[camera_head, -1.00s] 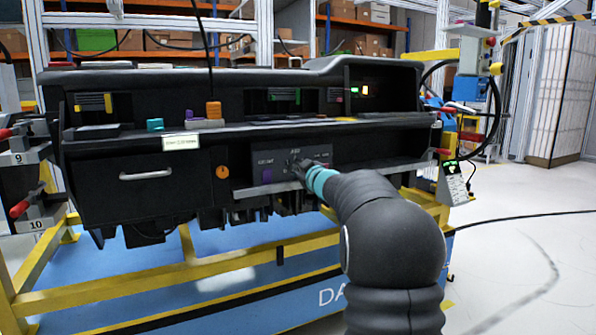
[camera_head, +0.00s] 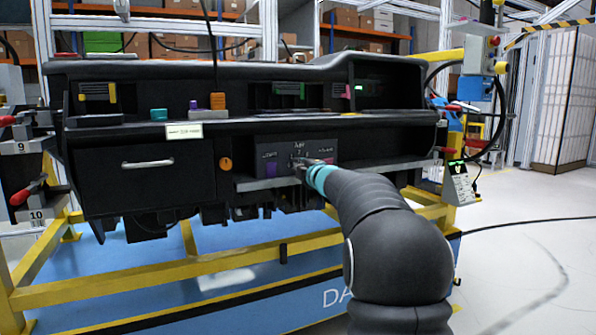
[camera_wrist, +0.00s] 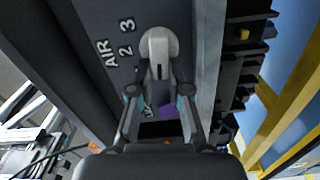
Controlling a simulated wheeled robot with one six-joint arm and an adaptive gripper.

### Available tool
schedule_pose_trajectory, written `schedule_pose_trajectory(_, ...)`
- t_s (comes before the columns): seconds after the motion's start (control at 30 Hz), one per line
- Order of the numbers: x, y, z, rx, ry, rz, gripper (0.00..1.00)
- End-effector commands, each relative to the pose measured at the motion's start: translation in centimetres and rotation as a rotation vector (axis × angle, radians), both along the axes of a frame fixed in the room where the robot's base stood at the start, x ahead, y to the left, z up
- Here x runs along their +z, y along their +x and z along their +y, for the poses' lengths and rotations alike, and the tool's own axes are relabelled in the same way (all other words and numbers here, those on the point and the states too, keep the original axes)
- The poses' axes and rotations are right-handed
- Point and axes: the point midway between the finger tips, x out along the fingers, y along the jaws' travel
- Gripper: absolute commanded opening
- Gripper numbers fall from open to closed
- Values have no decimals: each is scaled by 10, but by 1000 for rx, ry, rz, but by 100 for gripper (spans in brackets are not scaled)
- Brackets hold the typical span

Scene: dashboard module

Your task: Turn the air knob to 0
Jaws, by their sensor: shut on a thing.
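The air knob (camera_wrist: 158,42) is a pale grey disc with a raised grip bar. It sits on the dark panel beside the white AIR label and the digits 2 and 3 in the wrist view. My gripper (camera_wrist: 158,78) is shut on the knob's bar, with a finger on each side. In the head view my gripper (camera_head: 302,170) is at the control panel (camera_head: 268,150) in the lower middle of the dashboard, and it hides much of the knob. The knob's exact setting cannot be read; the 0 mark is not visible in the wrist view.
An orange knob (camera_head: 225,164) and a drawer (camera_head: 147,180) with a metal handle are farther left. A grey ledge (camera_head: 262,184) runs below the panel. The floor at right is clear apart from a cable.

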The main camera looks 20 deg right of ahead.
Motion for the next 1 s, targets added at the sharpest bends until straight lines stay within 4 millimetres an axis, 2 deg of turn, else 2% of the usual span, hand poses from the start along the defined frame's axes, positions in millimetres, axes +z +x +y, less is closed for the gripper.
schedule_pose_trajectory(0.33,0,0,-2,-5,-128,-9,0)
schedule_pose_trajectory(0.87,2,0,-2,-6,-148,-10,0)
schedule_pose_trajectory(0.9,2,0,-2,-6,-148,-10,26)
schedule_pose_trajectory(0.97,2,0,-2,-6,-148,-10,42)
schedule_pose_trajectory(1.0,1,0,-2,-6,-148,-9,42)
